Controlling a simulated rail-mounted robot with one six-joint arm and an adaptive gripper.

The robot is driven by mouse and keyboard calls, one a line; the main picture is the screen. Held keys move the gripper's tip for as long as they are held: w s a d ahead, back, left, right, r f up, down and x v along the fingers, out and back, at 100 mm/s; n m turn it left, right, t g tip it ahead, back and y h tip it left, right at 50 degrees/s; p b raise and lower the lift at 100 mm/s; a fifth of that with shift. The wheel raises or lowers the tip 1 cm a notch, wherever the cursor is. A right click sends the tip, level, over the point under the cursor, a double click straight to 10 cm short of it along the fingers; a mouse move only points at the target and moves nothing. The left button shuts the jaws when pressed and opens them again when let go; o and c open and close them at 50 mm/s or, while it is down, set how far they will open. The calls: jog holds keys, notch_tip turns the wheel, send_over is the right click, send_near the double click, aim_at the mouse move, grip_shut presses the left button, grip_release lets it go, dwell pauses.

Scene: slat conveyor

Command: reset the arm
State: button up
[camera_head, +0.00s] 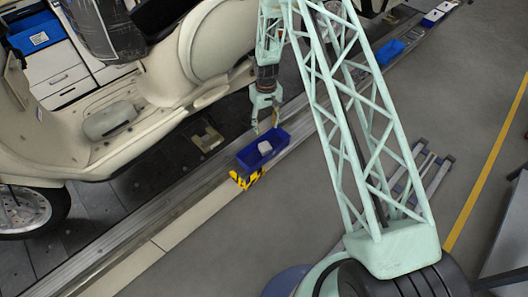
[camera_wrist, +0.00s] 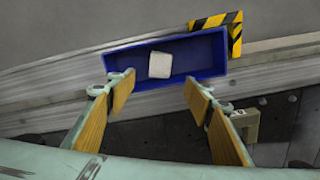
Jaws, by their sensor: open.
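In the wrist view my gripper (camera_wrist: 160,92) shows two wooden-faced fingers spread wide. The blue bin (camera_wrist: 200,68) lies beyond and between the fingertips there. A white block (camera_head: 264,147) rests inside the bin; it also shows in the wrist view (camera_wrist: 160,65), apart from both fingers. My arm reaches down from above in the head view.
A yellow-black striped marker (camera_head: 246,179) lies beside the bin. Another blue bin (camera_head: 390,52) sits farther along the ledge. Grey floor (camera_head: 455,100) is open at right.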

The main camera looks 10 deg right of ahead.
dwell(0.7)
jog(key=s+r+t, duration=0.1)
jog(key=s+r, duration=0.3)
jog(key=r, duration=1.4)
jog(key=s+r, duration=0.3)
jog(key=r, duration=1.6)
jog(key=s+r+m+t, duration=0.1)
jog(key=s+r, duration=0.8)
jog(key=r, duration=0.3)
jog(key=s+r, duration=0.6)
jog(key=s, duration=0.3)
jog(key=s+r, duration=0.7)
jog(key=s, duration=0.2)
jog(key=s+r+m+t, duration=0.1)
jog(key=s+r+t, duration=0.1)
jog(key=s, duration=2)
jog(key=shift+r, duration=0.35)
